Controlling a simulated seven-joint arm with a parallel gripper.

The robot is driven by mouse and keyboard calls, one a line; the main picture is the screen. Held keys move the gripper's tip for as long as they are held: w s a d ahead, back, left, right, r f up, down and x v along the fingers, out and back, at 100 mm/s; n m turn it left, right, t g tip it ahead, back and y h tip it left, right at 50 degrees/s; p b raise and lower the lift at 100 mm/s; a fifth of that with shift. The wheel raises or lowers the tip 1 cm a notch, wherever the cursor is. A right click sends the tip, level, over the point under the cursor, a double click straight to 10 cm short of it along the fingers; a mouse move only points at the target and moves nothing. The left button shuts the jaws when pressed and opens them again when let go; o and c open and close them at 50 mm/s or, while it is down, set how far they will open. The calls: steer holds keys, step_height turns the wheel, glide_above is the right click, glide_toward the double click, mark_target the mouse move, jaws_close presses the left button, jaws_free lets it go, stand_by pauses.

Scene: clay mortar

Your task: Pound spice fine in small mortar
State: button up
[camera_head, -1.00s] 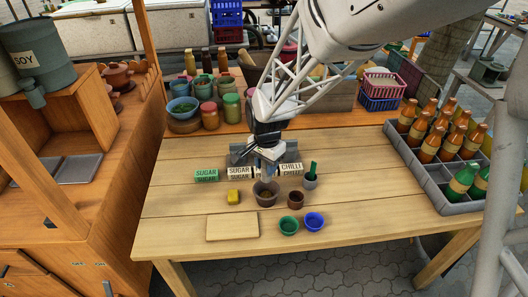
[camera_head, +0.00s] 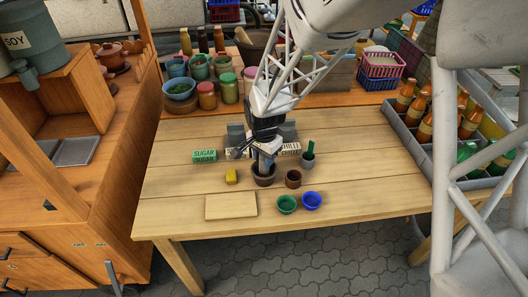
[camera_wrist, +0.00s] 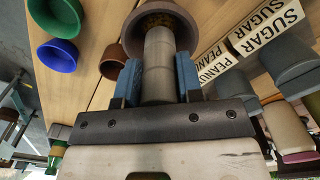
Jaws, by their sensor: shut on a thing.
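The small brown mortar (camera_head: 264,178) stands on the wooden table in the head view. It also shows at the top of the wrist view (camera_wrist: 186,26), with dark yellowish-brown spice (camera_wrist: 157,21) inside. My gripper (camera_wrist: 160,78) has blue finger pads shut on a grey cylindrical pestle (camera_wrist: 159,52). The pestle's far end reaches into the mortar's mouth; its contact with the spice is hidden. In the head view my gripper (camera_head: 266,153) is directly above the mortar and covers part of its opening. How fine the spice is cannot be told.
A brown cup (camera_head: 293,179), green bowl (camera_head: 287,204) and blue bowl (camera_head: 312,201) stand close right and in front. A yellow block (camera_head: 231,176) is left, a board (camera_head: 231,207) front left.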

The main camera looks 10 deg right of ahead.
steer(key=shift+f, duration=0.6)
steer(key=shift+f, duration=0.35)
stand_by(0.7)
steer(key=shift+f, duration=0.75)
stand_by(0.4)
steer(key=shift+r, duration=0.95)
steer(key=shift+f, duration=0.25)
steer(key=shift+f, duration=0.7)
stand_by(0.5)
